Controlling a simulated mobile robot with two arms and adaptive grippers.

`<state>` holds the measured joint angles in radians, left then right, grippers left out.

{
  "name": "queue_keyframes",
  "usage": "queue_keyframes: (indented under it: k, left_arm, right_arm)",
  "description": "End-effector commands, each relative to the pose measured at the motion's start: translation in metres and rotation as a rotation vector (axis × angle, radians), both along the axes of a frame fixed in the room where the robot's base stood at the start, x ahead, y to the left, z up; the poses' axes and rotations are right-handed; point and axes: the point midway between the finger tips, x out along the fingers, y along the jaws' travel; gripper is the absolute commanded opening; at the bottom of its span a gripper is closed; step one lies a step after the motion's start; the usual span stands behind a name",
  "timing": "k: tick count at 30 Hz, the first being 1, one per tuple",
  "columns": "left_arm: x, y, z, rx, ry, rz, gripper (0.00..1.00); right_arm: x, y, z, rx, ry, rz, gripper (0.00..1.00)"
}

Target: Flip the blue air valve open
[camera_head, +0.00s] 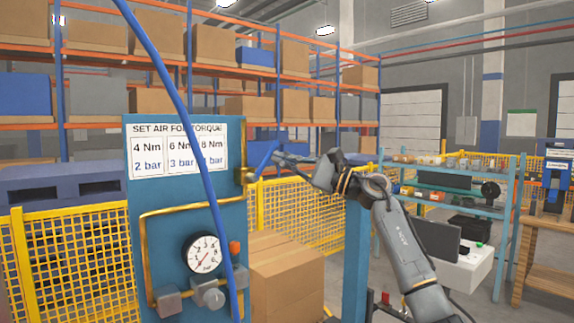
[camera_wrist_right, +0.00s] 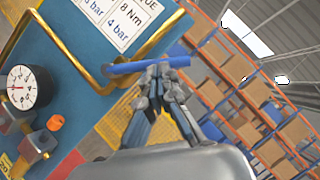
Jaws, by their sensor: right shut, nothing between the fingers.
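The blue air valve lever (camera_head: 265,160) sticks out, slanting up and to the right, from a brass valve body (camera_head: 245,176) at the right edge of the blue panel. In the right wrist view the lever (camera_wrist_right: 125,68) lies across the fingertips. My right gripper (camera_head: 279,158) is shut and empty, with its tips close beside the lever's outer end. In the wrist view the gripper (camera_wrist_right: 162,75) overlaps the lever; I cannot tell whether they touch. My left gripper is not in view.
Cardboard boxes (camera_head: 285,275) and yellow fencing (camera_head: 300,215) stand behind.

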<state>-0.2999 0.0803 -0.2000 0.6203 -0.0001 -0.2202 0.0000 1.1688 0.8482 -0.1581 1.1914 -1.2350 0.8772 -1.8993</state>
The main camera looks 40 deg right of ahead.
Motion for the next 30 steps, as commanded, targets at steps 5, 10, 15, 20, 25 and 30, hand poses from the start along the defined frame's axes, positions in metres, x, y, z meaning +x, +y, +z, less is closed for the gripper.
queue_keyframes:
  k: [5,10,15,20,25,30]
  left_arm:
    - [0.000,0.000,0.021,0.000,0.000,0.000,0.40]
    - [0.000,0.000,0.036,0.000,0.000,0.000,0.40]
    - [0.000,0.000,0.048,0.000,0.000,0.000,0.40]
    - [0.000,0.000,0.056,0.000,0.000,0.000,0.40]
    - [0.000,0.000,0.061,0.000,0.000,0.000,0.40]
    - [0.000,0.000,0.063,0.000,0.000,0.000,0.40]
  right_arm:
    - [0.000,0.008,0.015,-0.159,-0.011,0.002,0.00]
    - [-0.001,0.015,0.021,-0.295,-0.021,0.001,0.00]
    - [-0.001,0.022,0.025,-0.407,-0.031,0.001,0.00]
    - [-0.002,0.027,0.026,-0.488,-0.036,0.003,0.00]
    - [-0.002,0.030,0.026,-0.541,-0.041,0.001,0.00]
    - [-0.002,0.032,0.026,-0.566,-0.043,0.001,0.00]
